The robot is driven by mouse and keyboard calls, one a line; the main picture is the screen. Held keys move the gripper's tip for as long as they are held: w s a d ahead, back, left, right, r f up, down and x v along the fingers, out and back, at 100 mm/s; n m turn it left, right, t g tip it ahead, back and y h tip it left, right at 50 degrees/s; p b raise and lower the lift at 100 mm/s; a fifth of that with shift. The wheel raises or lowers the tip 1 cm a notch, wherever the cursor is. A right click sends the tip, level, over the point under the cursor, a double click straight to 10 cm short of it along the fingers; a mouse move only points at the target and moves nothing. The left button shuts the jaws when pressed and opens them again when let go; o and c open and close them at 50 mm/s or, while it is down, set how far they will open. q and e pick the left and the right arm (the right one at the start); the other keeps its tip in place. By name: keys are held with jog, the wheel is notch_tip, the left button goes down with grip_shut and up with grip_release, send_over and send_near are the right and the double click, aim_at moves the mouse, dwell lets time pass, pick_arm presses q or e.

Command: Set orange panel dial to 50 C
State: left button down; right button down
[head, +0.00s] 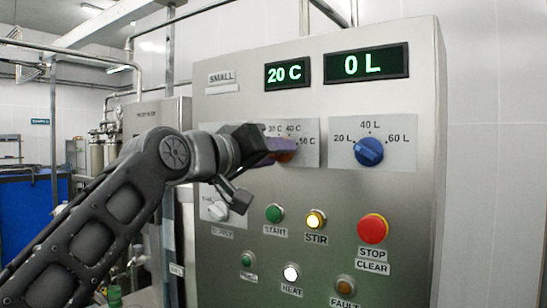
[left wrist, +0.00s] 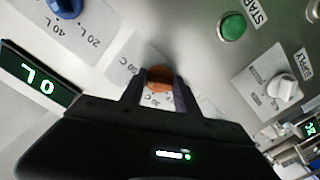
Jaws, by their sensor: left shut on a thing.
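The orange dial (head: 284,156) sits on a white plate on the steel panel, partly hidden behind my left gripper (head: 280,147). Its scale shows 30 C, 40 C and 50 C marks; the left part is covered by my gripper. In the left wrist view the orange dial (left wrist: 160,78) is between the two fingers of my left gripper (left wrist: 157,88), which is shut on it. Which mark the dial points to cannot be told. The green temperature display (head: 287,72) reads 20 C. My right gripper is not in view.
The blue dial (head: 369,151) with 20 L, 40 L and 60 L marks is to the right, under a display (head: 367,64) reading 0 L. Below are the green start button (head: 274,213), lit stir button (head: 316,219), red stop button (head: 373,228) and white supply knob (head: 217,210).

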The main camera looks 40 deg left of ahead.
pick_arm(q)
jog(key=shift+m, duration=0.8)
jog(key=c, duration=0.9)
grip_release()
jog(key=s+b, duration=0.2)
jog(key=s, duration=0.5)
jog(key=shift+s, duration=0.35)
